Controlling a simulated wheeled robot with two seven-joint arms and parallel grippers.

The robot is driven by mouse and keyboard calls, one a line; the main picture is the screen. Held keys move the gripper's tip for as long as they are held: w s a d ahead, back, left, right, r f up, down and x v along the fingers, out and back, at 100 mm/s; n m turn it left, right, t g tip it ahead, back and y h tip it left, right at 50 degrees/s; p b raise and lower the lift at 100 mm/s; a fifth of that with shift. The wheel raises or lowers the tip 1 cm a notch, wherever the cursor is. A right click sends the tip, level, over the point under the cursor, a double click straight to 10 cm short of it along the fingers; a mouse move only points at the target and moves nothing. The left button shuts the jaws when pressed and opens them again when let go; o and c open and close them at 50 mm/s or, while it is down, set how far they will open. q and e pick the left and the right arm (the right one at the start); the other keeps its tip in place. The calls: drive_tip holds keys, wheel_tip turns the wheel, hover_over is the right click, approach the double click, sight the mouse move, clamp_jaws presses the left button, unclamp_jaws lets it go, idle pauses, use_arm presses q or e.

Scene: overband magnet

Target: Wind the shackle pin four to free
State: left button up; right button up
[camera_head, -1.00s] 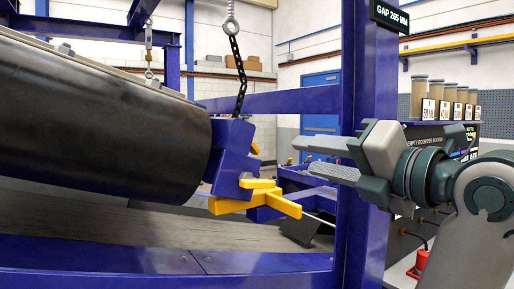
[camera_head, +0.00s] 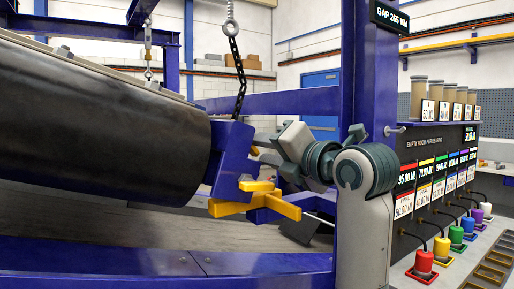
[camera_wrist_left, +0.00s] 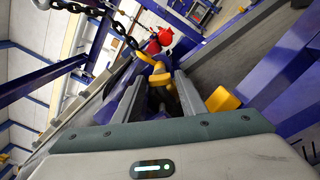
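The black chain (camera_head: 239,80) hangs from an eye bolt down to the blue bracket (camera_head: 230,155) at the end of the big dark drum. In the left wrist view, the chain (camera_wrist_left: 107,15) ends at a yellow shackle part (camera_wrist_left: 160,76), with a red piece (camera_wrist_left: 153,46) behind it. My left gripper (camera_head: 262,138) is at the bracket's right side. In the wrist view its two fingers (camera_wrist_left: 160,100) stand apart on either side of the yellow part and a dark piece; contact cannot be told. The shackle is hidden behind the gripper in the head view. My right gripper is not in view.
A yellow cross-shaped handle (camera_head: 255,203) sits just below the gripper. A blue upright post (camera_head: 370,70) stands close to my arm. At right is a panel (camera_head: 440,165) with several coloured plugs and labels.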

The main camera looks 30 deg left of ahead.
use_arm(q)
drive_tip(key=shift+x, duration=1.2)
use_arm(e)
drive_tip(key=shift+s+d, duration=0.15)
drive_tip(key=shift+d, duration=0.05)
use_arm(q)
drive_tip(key=c, duration=0.8)
drive_tip(key=shift+n, duration=0.3)
drive_tip(key=n+b, duration=0.1)
drive_tip(key=n, duration=0.3)
drive_tip(key=shift+s+n, duration=0.1)
drive_tip(key=shift+n, duration=0.2)
drive_tip(key=n+b, duration=0.1)
drive_tip(key=n, duration=0.2)
drive_tip(key=shift+s+r+n+b, duration=0.1)
drive_tip(key=shift+n+b, duration=0.3)
drive_tip(key=shift+n, duration=0.4)
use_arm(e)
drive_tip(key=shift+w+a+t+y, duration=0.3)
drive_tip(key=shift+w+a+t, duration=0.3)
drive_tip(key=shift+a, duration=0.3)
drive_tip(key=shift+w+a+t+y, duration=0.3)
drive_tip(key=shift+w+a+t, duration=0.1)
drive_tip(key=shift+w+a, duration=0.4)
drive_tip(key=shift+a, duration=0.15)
